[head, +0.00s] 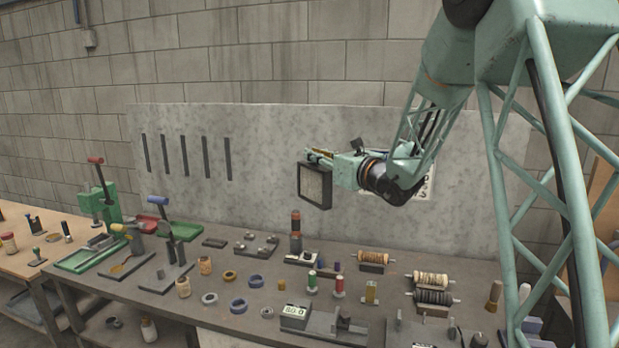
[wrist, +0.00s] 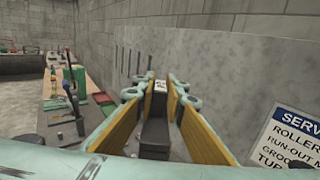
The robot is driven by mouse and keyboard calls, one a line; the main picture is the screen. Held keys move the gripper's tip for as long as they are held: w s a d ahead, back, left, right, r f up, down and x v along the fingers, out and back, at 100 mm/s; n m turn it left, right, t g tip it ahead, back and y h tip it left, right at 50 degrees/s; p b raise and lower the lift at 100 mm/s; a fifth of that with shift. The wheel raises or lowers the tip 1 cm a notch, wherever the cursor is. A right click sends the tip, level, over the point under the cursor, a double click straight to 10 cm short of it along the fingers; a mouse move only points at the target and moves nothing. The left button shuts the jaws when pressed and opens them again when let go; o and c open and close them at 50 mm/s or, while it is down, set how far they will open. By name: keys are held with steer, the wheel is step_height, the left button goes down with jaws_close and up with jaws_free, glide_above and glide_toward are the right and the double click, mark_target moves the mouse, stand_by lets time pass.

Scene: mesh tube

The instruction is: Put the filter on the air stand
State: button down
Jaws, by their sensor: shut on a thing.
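The filter (head: 314,187) is a square panel with a dark frame and a pale beige face. My gripper (head: 322,157) is shut on it and holds it upright, well above the bench, in front of the grey back panel. In the wrist view, the dark edge of the filter (wrist: 156,131) lies between the two yellow-lined fingers. I cannot tell which bench item is the air stand.
The dark bench (head: 237,322) is crowded with spools, rings, small blocks and bottles. A red-topped green press (head: 108,199) and a blue-handled tool (head: 160,203) rise at the left. A sign (wrist: 288,133) hangs on the wall panel. The air around the filter is clear.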

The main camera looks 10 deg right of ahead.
steer(key=s+d+r+m+t+h, duration=0.1)
steer(key=s+d+r+m+h, duration=0.15)
steer(key=r, duration=1.05)
steer(key=s+d+r+m+t+h, duration=0.1)
steer(key=s+d+r+h, duration=0.2)
steer(key=r, duration=0.9)
steer(key=s+d+r+m+h+b, duration=0.1)
steer(key=s+d+r+m+h, duration=0.1)
steer(key=s+r, duration=1.3)
step_height(320, 180, up, 3)
steer(key=shift+r+h+b, duration=0.1)
steer(key=shift+h+b, duration=0.2)
steer(key=shift+h, duration=0.35)
steer(key=shift+s+d, duration=0.1)
steer(key=shift+d, duration=0.05)
